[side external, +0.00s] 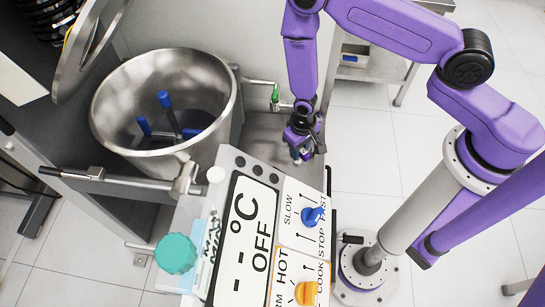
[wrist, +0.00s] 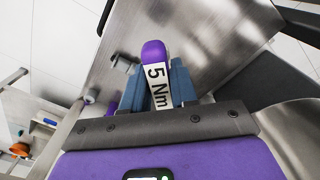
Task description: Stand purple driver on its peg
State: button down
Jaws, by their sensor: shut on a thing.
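My gripper (side external: 303,145) hangs over the grey metal surface to the right of the mixer bowl. In the wrist view its blue-grey fingers (wrist: 158,88) are shut on the purple driver (wrist: 153,50). The driver has a rounded purple end and a white label reading "5 Nm". The label lies between the fingers, and the rest of the driver is hidden by my gripper. In the side view the driver is too small and covered to make out clearly. I cannot pick out its peg for certain in either view.
The steel bowl (side external: 113,100) with blue-tipped paddles stands left. A control panel (side external: 240,235) with blue and orange knobs is in front. A green-handled fitting (side external: 275,95) is behind my gripper. A metal side table (side external: 375,70) stands at the back.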

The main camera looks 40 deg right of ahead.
jog(key=shift+w+a+f, duration=0.55)
jog(key=shift+w+f, duration=0.85)
jog(key=shift+f, duration=0.4)
jog(key=shift+w+a+f, duration=0.5)
jog(key=shift+w+f, duration=0.95)
jog(key=shift+f, duration=0.4)
jog(key=shift+w+a+f, duration=0.55)
jog(key=shift+w+f, duration=0.85)
jog(key=shift+f, duration=0.4)
jog(key=shift+f, duration=0.1)
jog(key=c, duration=0.9)
grip_release()
